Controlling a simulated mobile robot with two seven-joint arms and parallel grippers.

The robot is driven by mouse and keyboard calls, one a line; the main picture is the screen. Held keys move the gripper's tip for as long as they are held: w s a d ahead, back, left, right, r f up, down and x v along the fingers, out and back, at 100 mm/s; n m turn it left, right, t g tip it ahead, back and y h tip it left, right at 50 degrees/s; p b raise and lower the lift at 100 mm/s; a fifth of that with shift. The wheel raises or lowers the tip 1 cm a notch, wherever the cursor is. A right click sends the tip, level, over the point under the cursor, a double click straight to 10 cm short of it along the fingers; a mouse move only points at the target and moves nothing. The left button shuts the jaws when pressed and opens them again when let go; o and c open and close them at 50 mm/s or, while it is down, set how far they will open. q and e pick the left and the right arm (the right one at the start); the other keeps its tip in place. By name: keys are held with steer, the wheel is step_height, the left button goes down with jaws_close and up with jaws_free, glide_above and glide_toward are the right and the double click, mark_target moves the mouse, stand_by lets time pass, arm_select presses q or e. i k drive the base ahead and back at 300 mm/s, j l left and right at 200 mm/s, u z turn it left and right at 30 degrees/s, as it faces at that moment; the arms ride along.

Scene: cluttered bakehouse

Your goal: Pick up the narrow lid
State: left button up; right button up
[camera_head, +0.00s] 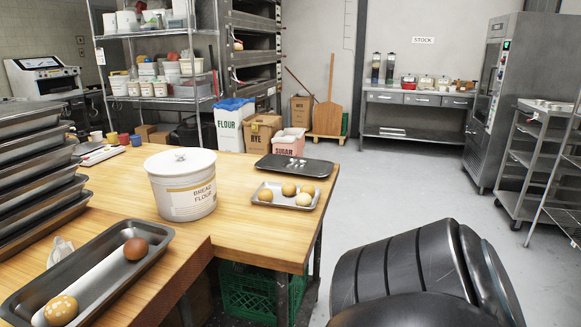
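I cannot make out with certainty which thing is the narrow lid. Neither gripper is in view; a dark part of my own arm fills the lower right.
Stacked metal pans (35,180) stand at the left. A small tray with buns (264,197) and a dark tray (293,165) lie near the table's right edge. A green crate (250,292) is below. Racks stand at right; the floor between is open.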

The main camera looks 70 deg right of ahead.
mark_target(294, 165)
steer(key=z, duration=2.2)
steer(key=u, duration=1.3)
steer(key=l+u, duration=0.15)
steer(key=u, duration=0.2)
steer(key=l+u, duration=0.15)
steer(key=u, duration=0.2)
steer(key=l+u, duration=0.25)
steer(key=l, duration=0.2)
steer(key=k+l+u, duration=0.2)
steer(key=l, duration=0.25)
steer(key=k+l+u, duration=0.15)
steer(key=l, duration=0.3)
steer(key=l+u, duration=0.1)
steer(key=l, duration=0.4)
steer(key=k, duration=0.05)
